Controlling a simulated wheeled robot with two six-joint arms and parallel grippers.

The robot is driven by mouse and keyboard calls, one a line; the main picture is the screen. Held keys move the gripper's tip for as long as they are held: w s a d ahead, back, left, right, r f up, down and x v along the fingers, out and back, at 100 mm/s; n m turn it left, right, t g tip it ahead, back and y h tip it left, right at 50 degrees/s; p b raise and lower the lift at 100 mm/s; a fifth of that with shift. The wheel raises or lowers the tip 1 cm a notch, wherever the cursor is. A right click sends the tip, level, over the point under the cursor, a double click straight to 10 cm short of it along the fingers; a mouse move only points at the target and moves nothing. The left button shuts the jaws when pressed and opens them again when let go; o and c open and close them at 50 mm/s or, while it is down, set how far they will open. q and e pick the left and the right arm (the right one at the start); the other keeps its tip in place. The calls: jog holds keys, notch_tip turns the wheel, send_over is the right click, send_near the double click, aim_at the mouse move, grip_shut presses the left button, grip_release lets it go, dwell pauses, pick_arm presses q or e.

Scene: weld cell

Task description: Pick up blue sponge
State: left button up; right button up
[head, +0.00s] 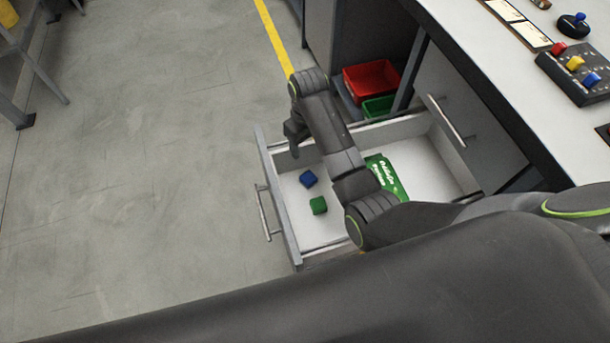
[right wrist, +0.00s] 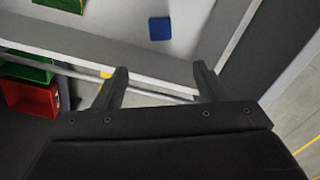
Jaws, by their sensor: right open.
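The blue sponge (head: 308,178) is a small block lying on the floor of an open white drawer (head: 432,152). A green block (head: 318,205) lies close to it, towards the camera. In the right wrist view the blue sponge (right wrist: 160,28) shows at top centre, beyond the drawer's wall and ahead of the fingers. My right gripper (head: 296,140) is above the drawer's far side wall, apart from the sponge. In the right wrist view its fingers (right wrist: 160,85) are spread with nothing between them. My left gripper is not in view.
A green printed box (head: 385,176) lies deeper in the drawer, partly behind my right arm. Red (head: 371,80) and green (head: 378,107) bins stand beyond the drawer. A white worktop (head: 500,60) overhangs at right.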

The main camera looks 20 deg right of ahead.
jog(key=b, duration=0.3)
send_over(307, 176)
notch_tip(307, 176, down, 11)
jog(key=shift+r, duration=0.15)
jog(key=shift+f+b, duration=0.35)
jog(key=shift+f, duration=0.3)
notch_tip(307, 176, down, 4)
jog(key=shift+f+b, duration=0.25)
jog(key=shift+b, duration=0.75)
jog(key=shift+f, duration=0.3)
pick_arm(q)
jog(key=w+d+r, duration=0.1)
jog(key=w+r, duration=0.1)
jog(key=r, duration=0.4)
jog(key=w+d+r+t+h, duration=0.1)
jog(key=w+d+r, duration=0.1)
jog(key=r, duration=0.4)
pick_arm(e)
jog(key=c, duration=1.1)
jog(key=shift+c, duration=0.2)
jog(key=shift+r, duration=0.15)
